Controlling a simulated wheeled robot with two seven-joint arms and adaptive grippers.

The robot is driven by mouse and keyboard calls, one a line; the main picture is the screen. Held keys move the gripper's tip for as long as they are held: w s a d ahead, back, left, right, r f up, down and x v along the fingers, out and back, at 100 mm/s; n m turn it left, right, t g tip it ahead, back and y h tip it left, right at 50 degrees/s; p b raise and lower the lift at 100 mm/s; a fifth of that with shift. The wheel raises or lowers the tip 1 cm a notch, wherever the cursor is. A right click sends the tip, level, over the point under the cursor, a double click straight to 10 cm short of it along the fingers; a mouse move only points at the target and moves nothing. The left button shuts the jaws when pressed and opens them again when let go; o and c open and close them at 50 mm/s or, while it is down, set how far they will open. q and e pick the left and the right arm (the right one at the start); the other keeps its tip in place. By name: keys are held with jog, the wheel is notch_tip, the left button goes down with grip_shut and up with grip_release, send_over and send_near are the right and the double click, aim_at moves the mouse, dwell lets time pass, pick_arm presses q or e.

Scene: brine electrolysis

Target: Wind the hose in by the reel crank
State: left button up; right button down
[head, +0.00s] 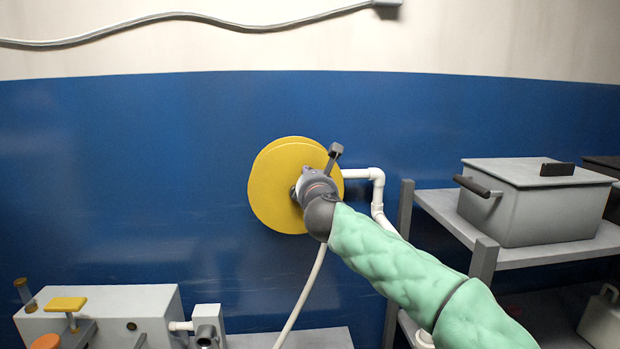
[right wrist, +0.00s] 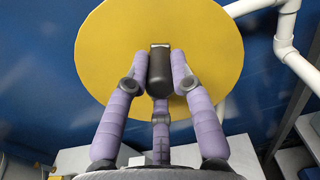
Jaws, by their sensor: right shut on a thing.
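The yellow hose reel (head: 268,190) is mounted on the blue wall in the middle of the head view; it fills the top of the right wrist view (right wrist: 115,45). The pale hose (head: 301,297) hangs from the reel and runs down toward the bench below. My right gripper (head: 308,186) is in front of the reel's face. In the right wrist view its purple fingers (right wrist: 160,62) are shut on the dark crank handle (right wrist: 160,78), from both sides. My arm and hand hide part of the reel in the head view. My left gripper is not in view.
White pipe (head: 377,190) bends down the wall right of the reel. A grey shelf rack (head: 437,207) at the right carries a lidded grey box (head: 532,210). A grey machine with a yellow knob (head: 66,304) stands at lower left. The wall left of the reel is clear.

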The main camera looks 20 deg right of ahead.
jog(key=c, duration=1.1)
grip_release()
jog(key=shift+s+d+r, duration=0.15)
jog(key=shift+d+r, duration=0.05)
jog(key=shift+d, duration=0.2)
jog(key=shift+o, duration=0.2)
jog(key=shift+a+f, duration=0.15)
jog(key=shift+a, duration=0.05)
jog(key=v, duration=1.1)
jog(key=shift+s, duration=0.4)
jog(key=shift+a, duration=0.1)
